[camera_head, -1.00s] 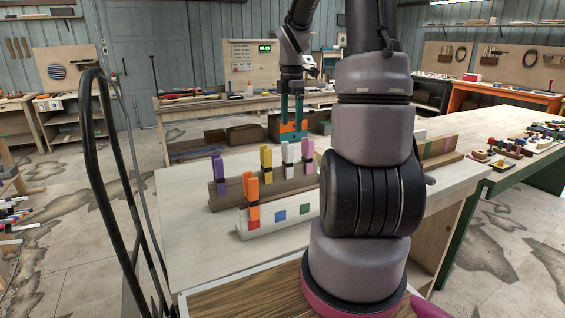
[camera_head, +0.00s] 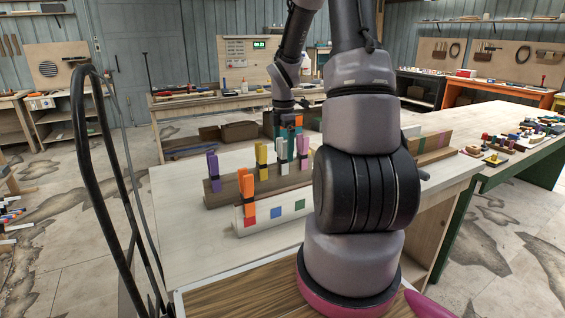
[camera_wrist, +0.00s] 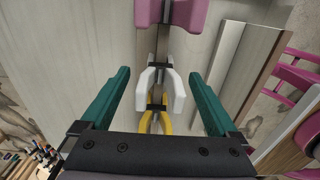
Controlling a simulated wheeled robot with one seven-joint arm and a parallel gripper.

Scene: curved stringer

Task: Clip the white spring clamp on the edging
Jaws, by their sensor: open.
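The white spring clamp (camera_head: 282,154) stands on a brown wooden strip (camera_head: 240,197) between a yellow clamp (camera_head: 261,158) and a pink clamp (camera_head: 303,151). In the wrist view the white clamp (camera_wrist: 158,88) lies between my gripper's two green fingers. My gripper (camera_wrist: 158,97) is open, with a gap on each side of the clamp. In the head view my gripper (camera_head: 287,133) is low over the strip at the white clamp. A pale edging (camera_head: 290,207) with an orange clamp (camera_head: 247,197) and coloured squares stands in front; my arm hides its right end.
A purple clamp (camera_head: 213,171) stands on the strip's left end. In the wrist view the pink clamp (camera_wrist: 178,12) and yellow clamp (camera_wrist: 154,120) are close to the white one. The table (camera_head: 180,240) is bare at the left front.

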